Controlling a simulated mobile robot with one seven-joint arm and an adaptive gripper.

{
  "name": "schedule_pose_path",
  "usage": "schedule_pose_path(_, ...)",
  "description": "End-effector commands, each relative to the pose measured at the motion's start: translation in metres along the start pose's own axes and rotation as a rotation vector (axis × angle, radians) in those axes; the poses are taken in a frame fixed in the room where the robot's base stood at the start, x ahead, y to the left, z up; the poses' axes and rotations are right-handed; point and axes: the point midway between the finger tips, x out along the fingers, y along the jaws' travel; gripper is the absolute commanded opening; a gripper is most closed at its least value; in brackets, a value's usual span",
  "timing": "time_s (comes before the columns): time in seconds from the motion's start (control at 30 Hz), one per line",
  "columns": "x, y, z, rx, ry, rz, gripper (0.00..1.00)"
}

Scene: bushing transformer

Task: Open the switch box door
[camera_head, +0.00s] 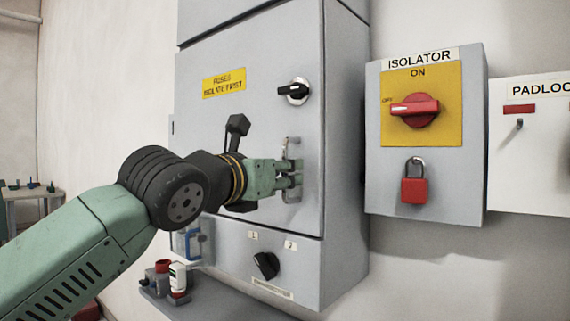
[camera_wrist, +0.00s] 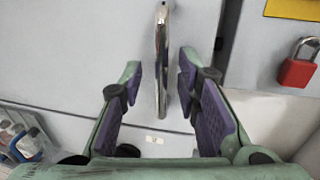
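The switch box door (camera_head: 240,140) is a grey panel with a yellow fuses label, and it looks closed. A metal handle (camera_head: 291,165) stands upright near its right edge. In the wrist view the shiny handle (camera_wrist: 162,60) rises between my two fingers. My gripper (camera_head: 290,172) is at the handle in the head view. In the wrist view my gripper (camera_wrist: 160,78) has its fingers spread on either side of the handle, with a visible gap on each side. A black rotary knob (camera_head: 294,91) sits above the handle on the door.
An isolator box (camera_head: 475,150) with a red switch (camera_head: 415,109) and a red padlock (camera_head: 414,188) is on the wall to the right. A padlock board (camera_head: 530,165) is further right. A lower panel has a black knob (camera_head: 266,265). Small items stand on a shelf (camera_head: 215,300) at lower left.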

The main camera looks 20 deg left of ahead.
Motion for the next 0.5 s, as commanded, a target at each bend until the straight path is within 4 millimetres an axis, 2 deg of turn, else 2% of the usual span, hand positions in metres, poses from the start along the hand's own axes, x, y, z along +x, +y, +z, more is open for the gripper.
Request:
schedule_pose_path(0.13,0.0108,-0.0008,0.0006,0.001,0.000,-0.002,0.30)
schedule_pose_path(0.43,0.0127,-0.0004,-0.0004,0.001,-0.001,-0.001,0.30)
schedule_pose_path(0.5,0.0126,-0.0004,-0.0004,0.001,-0.001,-0.001,0.25)
